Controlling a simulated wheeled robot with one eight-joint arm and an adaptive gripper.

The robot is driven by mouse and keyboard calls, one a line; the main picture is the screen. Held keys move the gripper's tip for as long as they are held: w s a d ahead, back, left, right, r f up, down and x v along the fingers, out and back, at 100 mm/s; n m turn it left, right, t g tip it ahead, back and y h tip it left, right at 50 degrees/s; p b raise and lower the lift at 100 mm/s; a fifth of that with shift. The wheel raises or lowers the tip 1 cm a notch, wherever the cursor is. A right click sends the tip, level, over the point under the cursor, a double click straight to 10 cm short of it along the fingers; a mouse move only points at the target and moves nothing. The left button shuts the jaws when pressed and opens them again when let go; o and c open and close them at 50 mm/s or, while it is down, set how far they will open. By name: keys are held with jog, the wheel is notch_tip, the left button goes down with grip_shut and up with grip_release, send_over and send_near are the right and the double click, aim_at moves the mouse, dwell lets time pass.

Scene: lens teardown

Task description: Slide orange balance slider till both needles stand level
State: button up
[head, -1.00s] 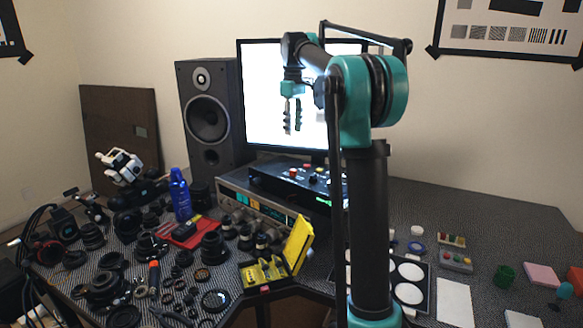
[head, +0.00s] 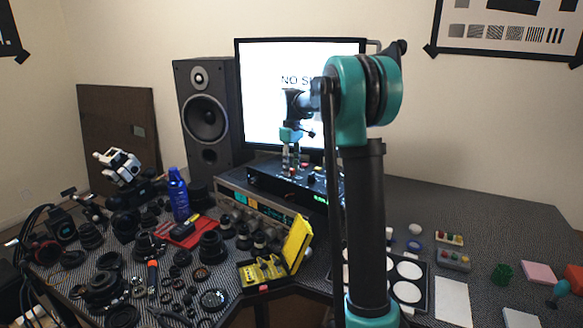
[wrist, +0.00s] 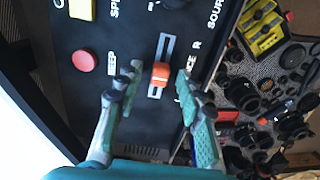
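The orange balance slider (wrist: 160,74) sits in a vertical grey slot on the black control panel (wrist: 120,110) in the wrist view. My gripper (wrist: 153,88) is open, with one finger on each side of the slider and a gap on both sides. In the head view my gripper (head: 291,163) points down over the black unit (head: 262,181) in front of the monitor. Whether the fingertips touch the panel is unclear. The needles cannot be made out in either view.
A red button (wrist: 85,61) and a yellow control (wrist: 81,8) lie left of the slider on the panel. The monitor (head: 262,80) stands close behind. A yellow case (head: 297,244) and several lens parts lie in front and to the left.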

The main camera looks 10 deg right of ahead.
grip_shut()
dwell(0.3)
jog(key=shift+s+d, duration=0.45)
grip_release()
